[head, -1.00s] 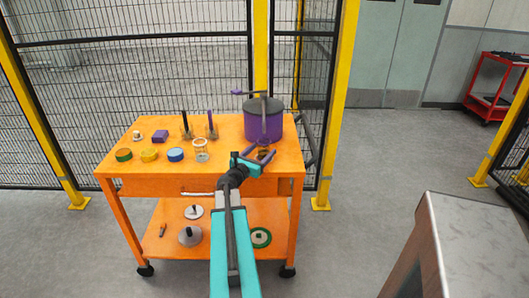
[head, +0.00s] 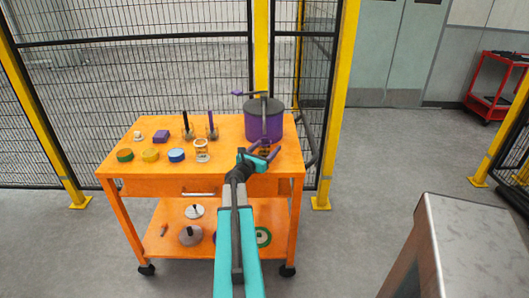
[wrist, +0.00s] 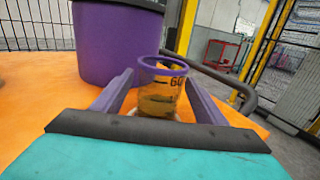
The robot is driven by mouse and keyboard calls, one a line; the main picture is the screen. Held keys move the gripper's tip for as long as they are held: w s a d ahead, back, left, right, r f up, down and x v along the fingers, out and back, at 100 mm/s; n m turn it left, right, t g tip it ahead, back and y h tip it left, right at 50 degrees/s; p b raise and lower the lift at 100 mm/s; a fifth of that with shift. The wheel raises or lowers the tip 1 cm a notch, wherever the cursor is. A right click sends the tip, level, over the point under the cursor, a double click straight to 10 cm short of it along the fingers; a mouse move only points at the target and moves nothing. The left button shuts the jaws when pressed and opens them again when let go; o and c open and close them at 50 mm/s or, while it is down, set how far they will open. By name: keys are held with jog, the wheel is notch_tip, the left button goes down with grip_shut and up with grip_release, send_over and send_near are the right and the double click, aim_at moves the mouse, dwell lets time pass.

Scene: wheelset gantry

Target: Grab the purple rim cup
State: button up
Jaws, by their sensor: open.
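The purple rim cup (wrist: 158,98) is a clear cup with a purple band at its top, dark markings on its side and amber contents. It stands upright on the orange cart top, close to the large purple pot. My gripper (wrist: 160,80) is open, with one purple finger on each side of the cup. I cannot tell whether either finger touches it. In the head view my gripper (head: 265,151) is at the right front of the cart top, and the cup is mostly hidden there by the fingers.
The purple pot (head: 263,124) with a grey lid stands just behind the cup. A dark handle (head: 309,140) curves at the cart's right end.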

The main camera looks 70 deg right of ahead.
jog(key=shift+s+d, duration=0.15)
jog(key=shift+d, duration=0.75)
jog(key=c, duration=1.2)
jog(key=shift+c, duration=0.2)
jog(key=shift+r, duration=0.15)
